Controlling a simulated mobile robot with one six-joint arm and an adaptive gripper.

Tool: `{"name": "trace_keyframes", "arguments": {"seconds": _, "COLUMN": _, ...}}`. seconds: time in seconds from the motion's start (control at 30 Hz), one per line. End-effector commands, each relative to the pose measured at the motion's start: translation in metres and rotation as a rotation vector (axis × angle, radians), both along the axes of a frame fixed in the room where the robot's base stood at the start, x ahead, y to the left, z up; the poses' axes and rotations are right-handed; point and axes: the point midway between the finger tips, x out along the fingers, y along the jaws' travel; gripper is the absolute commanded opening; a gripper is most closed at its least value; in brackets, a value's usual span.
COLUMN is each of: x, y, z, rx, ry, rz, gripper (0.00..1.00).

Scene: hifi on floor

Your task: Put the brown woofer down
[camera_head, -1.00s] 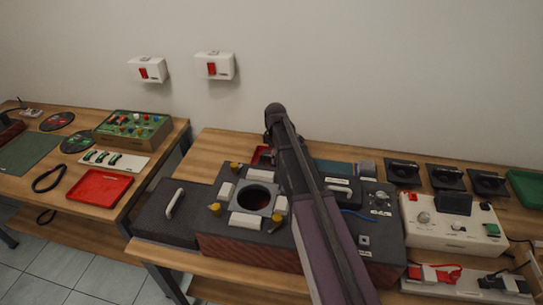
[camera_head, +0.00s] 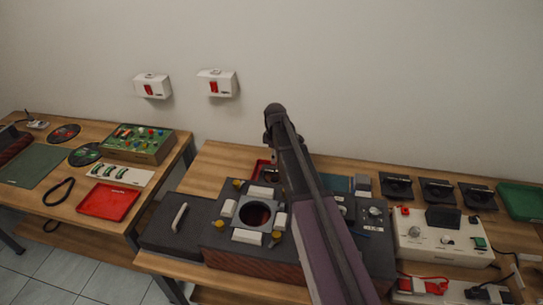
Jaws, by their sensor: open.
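A dark speaker box with reddish-brown sides (camera_head: 255,261) stands on the wooden bench in the middle. Its top has a square grey plate with a round opening (camera_head: 257,214), dark reddish inside; I cannot tell whether that is the brown woofer. White blocks and yellow knobs surround the opening. On the left table lie a dark disc with a reddish middle (camera_head: 64,133) and a dark disc with a greenish middle (camera_head: 85,154). I cannot tell if either is the woofer. My arm crosses the right part of the box and hides some of it; my gripper does not show.
A grey lid with a handle (camera_head: 176,228) lies left of the box. A red tray (camera_head: 109,201) and a green control panel (camera_head: 139,144) are on the left table. A white control unit (camera_head: 440,235) and several black units stand right. Bare wood (camera_head: 222,160) shows behind the box.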

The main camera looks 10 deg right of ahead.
Motion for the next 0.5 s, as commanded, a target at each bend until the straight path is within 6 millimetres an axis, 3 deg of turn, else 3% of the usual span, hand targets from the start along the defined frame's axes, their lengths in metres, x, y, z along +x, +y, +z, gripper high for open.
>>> {"name": "trace_keyframes", "arguments": {"seconds": 0.2, "x": 0.0, "y": 0.0, "z": 0.021, "rx": 0.0, "ry": 0.0, "rz": 0.0, "gripper": 0.56}}
{"name": "trace_keyframes", "arguments": {"seconds": 0.5, "x": 0.0, "y": 0.0, "z": 0.032, "rx": 0.0, "ry": 0.0, "rz": 0.0, "gripper": 0.56}}
